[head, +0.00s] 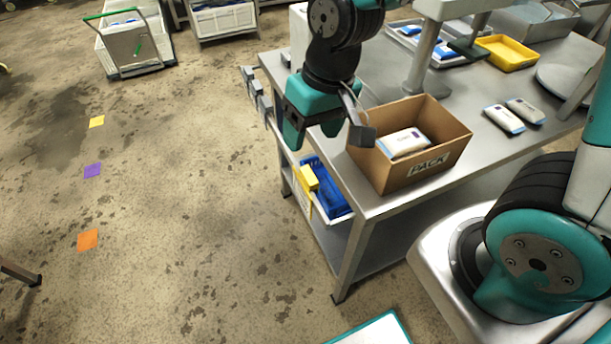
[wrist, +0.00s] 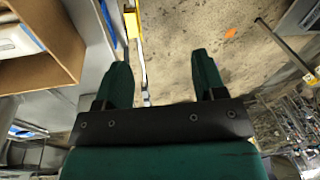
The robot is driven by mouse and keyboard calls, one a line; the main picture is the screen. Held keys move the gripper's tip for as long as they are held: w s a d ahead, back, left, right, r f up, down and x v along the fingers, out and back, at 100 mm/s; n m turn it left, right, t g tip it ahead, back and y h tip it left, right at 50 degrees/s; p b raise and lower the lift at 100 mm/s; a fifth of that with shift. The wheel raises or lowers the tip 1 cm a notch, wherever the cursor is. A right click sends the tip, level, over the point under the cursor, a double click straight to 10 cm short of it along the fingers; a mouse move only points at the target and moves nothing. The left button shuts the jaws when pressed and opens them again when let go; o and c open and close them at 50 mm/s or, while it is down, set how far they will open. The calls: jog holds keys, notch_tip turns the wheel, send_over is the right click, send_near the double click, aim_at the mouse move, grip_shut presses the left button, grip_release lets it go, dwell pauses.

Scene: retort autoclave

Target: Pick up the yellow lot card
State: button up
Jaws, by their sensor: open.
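A yellow card-like piece with a pale printed face (head: 303,193) hangs at the left end of the lower shelf, beside a yellow block (head: 309,177). A flat yellow square (head: 97,121) also lies on the floor at the left; I cannot tell for sure which is the lot card. My gripper (head: 312,137) is open and empty, above and just beyond the table's left edge, apart from both. In the wrist view my gripper (wrist: 163,78) has its fingers spread, with a yellow strip (wrist: 133,25) beyond the left finger.
An open cardboard box (head: 425,170) with a white pouch stands on the steel table (head: 375,205) beside my gripper. A blue bin (head: 327,190) is on the lower shelf. Purple (head: 93,170) and orange (head: 88,239) squares lie on otherwise clear floor.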

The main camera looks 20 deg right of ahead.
jog(key=m+h+p, duration=0.2)
send_near(308, 175)
jog(key=f, duration=0.4)
jog(key=f+p, duration=0.1)
jog(key=f, duration=0.1)
jog(key=shift+d, duration=0.25)
jog(key=shift+w+a+f+p, duration=0.1)
jog(key=shift+w+f+p, duration=0.15)
jog(key=shift+f, duration=0.8)
jog(key=shift+w+a+f+p, duration=0.15)
jog(key=shift+f+p, duration=0.2)
jog(key=shift+f, duration=0.7)
jog(key=shift+w+a+f+p, duration=0.1)
jog(key=shift+w+f+p, duration=0.15)
jog(key=shift+f, duration=0.8)
jog(key=shift+c, duration=0.5)
jog(key=c, duration=0.9)
